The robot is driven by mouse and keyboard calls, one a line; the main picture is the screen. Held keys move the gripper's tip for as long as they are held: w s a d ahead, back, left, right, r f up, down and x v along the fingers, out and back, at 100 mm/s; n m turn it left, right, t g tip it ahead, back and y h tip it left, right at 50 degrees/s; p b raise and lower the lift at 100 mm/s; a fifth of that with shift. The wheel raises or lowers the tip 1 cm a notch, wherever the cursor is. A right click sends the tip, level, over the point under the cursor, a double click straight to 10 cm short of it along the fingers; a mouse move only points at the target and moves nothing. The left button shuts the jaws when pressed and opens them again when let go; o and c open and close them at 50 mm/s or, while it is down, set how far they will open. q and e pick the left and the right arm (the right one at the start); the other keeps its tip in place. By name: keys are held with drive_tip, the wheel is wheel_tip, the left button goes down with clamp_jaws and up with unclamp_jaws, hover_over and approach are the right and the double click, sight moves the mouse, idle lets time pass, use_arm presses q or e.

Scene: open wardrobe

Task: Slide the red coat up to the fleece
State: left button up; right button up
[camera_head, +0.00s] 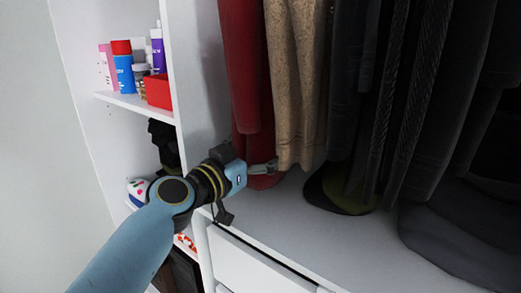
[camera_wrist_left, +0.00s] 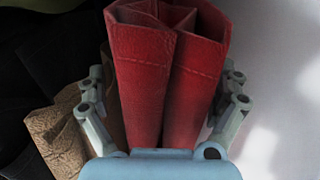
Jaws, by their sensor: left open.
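The red coat (camera_head: 243,65) hangs at the left end of the row of clothes. A tan textured garment (camera_head: 295,80) hangs right beside it; I cannot tell for sure whether it is the fleece. My left gripper (camera_head: 264,168) is at the lower hem of the red coat. In the left wrist view the open fingers of my left gripper (camera_wrist_left: 163,100) stand on either side of the red coat (camera_wrist_left: 140,75), with its folds between them. The tan garment (camera_wrist_left: 58,135) is outside the left finger there. My right gripper is not in view.
Several dark garments (camera_head: 405,90) hang further right. White shelves (camera_head: 130,100) with bottles and a red box (camera_head: 159,91) stand to the left. A white drawer unit (camera_head: 255,265) is below. A dark cap-like item (camera_head: 335,190) lies on its top, under the clothes.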

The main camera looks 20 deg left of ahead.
use_arm(q)
drive_tip(key=c, duration=1.7)
drive_tip(key=shift+a, duration=0.3)
drive_tip(key=shift+w+a+b, duration=0.35)
drive_tip(key=shift+a+b, duration=0.15)
drive_tip(key=shift+a, duration=0.15)
drive_tip(key=o, duration=1.7)
drive_tip(key=shift+a, duration=0.1)
